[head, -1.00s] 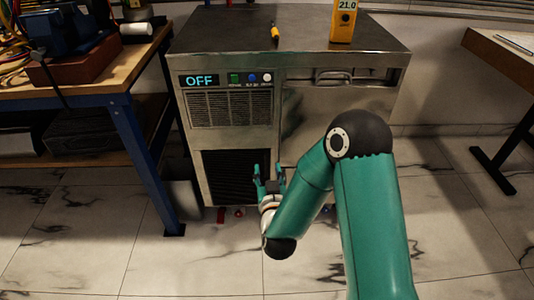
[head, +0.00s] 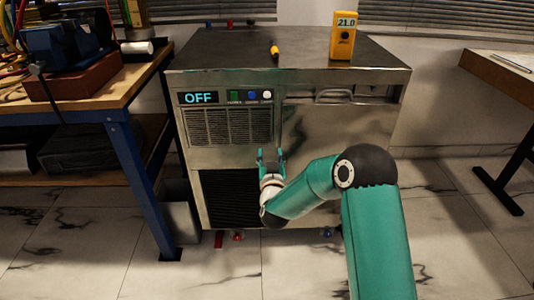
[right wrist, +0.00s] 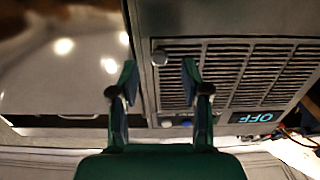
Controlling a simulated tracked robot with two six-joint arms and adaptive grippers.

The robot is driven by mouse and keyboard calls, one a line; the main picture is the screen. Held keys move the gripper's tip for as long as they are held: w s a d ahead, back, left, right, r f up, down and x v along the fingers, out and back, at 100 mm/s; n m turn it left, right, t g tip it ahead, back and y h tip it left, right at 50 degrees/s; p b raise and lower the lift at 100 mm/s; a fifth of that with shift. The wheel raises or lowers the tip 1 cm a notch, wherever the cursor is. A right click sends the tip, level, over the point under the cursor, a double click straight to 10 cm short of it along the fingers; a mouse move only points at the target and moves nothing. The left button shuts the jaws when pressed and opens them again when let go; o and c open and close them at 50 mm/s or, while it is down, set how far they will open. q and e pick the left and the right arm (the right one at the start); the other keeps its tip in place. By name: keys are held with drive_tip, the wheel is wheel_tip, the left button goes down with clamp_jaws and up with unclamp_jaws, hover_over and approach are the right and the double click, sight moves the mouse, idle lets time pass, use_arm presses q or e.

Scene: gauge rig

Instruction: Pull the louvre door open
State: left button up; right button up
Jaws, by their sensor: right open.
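The louvre door (head: 229,127) is the slatted metal panel at the upper left of the steel cabinet's front, below the OFF display; it looks shut. It also shows upside down in the right wrist view (right wrist: 245,75). A small round knob (right wrist: 159,57) is on its edge there. My right gripper (head: 270,154) is at the panel's lower right corner and hides the knob in the head view. In the right wrist view the gripper (right wrist: 159,73) is open and empty, with the knob lined up between and just beyond its fingertips. My left gripper is out of view.
The steel cabinet (head: 210,50) has a dark lower grille (head: 230,198) and a plain right front with a handle (head: 334,94). A yellow meter (head: 343,36) and a yellow-black tool (head: 275,50) are on top.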

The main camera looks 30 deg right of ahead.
sight(269, 147)
drive_tip(key=shift+x, duration=1.65)
drive_tip(key=shift+a, duration=0.1)
clamp_jaws()
